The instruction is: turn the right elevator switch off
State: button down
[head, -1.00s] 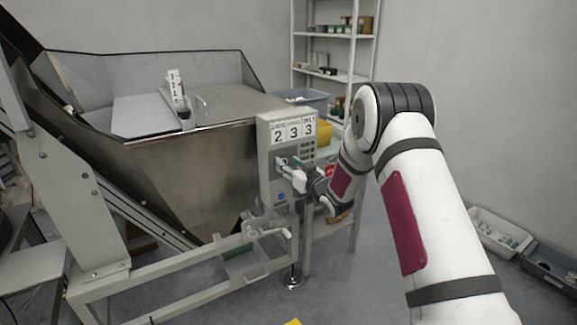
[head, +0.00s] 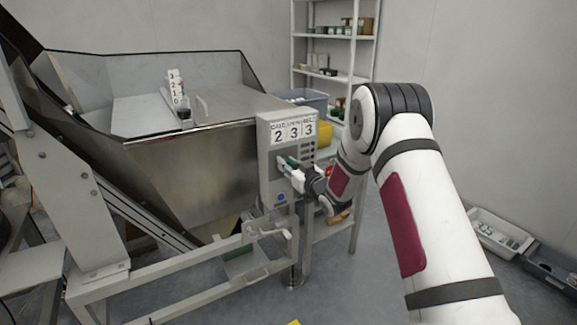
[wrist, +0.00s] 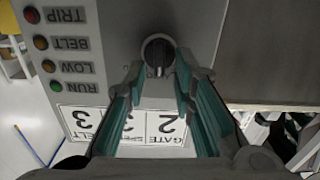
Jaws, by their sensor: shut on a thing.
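The grey control box (head: 268,150) stands at the right end of the steel hopper. Its black rotary switch (wrist: 158,52) has a pale pointer line and shows in the wrist view between my fingertips. My gripper (wrist: 159,68) has green-lined fingers on either side of the switch and is shut on it. In the head view my gripper (head: 289,163) reaches the front of the box from the right, and its fingers hide the switch there.
The wrist view is upside down, with TRIP, BELT, LOW and RUN lamps (wrist: 41,42) beside the switch. A blue button (head: 281,197) sits low on the box. The steel hopper (head: 195,175) is left, a shelf (head: 335,75) behind. Floor bins (head: 500,235) lie right.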

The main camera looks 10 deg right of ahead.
jog(key=n+b, duration=0.2)
jog(key=b, duration=0.1)
jog(key=n+b, duration=0.6)
jog(key=shift+s+a+f, duration=0.1)
jog(key=shift+a+f, duration=0.1)
jog(key=shift+a, duration=0.2)
jog(key=shift+n, duration=0.3)
jog(key=c, duration=1.4)
grip_release()
jog(key=shift+o, duration=0.2)
jog(key=shift+s, duration=0.1)
